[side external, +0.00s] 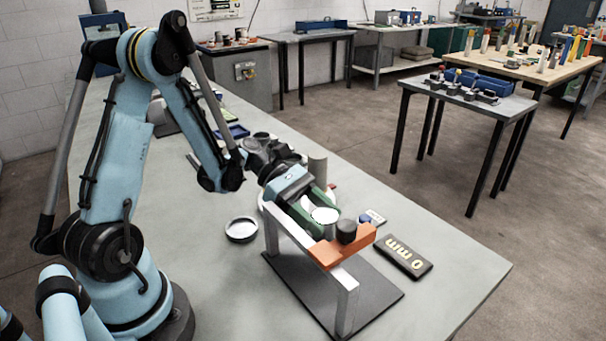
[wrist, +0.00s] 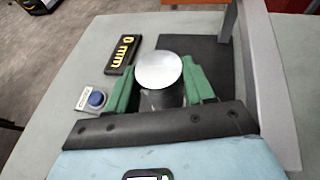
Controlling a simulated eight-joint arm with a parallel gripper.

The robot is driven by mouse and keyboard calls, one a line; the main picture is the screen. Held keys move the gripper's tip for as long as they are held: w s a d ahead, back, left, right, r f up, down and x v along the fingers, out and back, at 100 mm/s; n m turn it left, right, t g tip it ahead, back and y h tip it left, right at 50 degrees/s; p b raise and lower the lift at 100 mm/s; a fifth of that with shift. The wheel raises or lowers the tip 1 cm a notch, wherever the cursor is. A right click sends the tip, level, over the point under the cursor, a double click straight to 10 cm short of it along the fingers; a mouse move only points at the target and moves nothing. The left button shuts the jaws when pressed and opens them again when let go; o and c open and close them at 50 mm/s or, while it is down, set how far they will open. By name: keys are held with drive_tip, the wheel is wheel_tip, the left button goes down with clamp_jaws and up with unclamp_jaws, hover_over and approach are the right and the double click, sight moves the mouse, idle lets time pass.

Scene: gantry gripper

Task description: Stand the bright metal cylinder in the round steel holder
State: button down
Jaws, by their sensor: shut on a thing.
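The bright metal cylinder (side external: 325,215) is between the green fingers of my gripper (side external: 318,212), beside the gantry frame. In the wrist view, its shiny round top (wrist: 159,70) faces the camera and its darker side shows below. The green fingers of my gripper (wrist: 161,88) press on it from both sides. How far its lower end is from the table is hidden. The round steel holder (side external: 241,229) is a shallow ring on the table, left of the gantry, apart from the cylinder. It appears empty. The holder is not visible in the wrist view.
A metal gantry (side external: 347,300) with an orange block (side external: 340,248) and a dark knob stands on a dark plate (side external: 372,290), close to my gripper. A "0 mm" plate (side external: 404,257) and blue button (side external: 365,219) lie right. A grey cylinder (side external: 317,168) stands behind. Table front-left is clear.

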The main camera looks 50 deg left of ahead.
drive_tip(key=shift+r, duration=4.9)
drive_tip(key=w+r+n+t+y, duration=0.2)
drive_tip(key=r+n+t+y, duration=0.2)
drive_tip(key=r+n, duration=0.1)
drive_tip(key=w+a+r+n+t+y, duration=0.1)
drive_tip(key=r+n+t+y, duration=0.3)
drive_tip(key=r, duration=0.4)
drive_tip(key=shift+w+a+n+t+y, duration=0.3)
drive_tip(key=shift+w+n+t+y, duration=0.15)
drive_tip(key=shift+n, duration=0.65)
drive_tip(key=shift+f, duration=0.15)
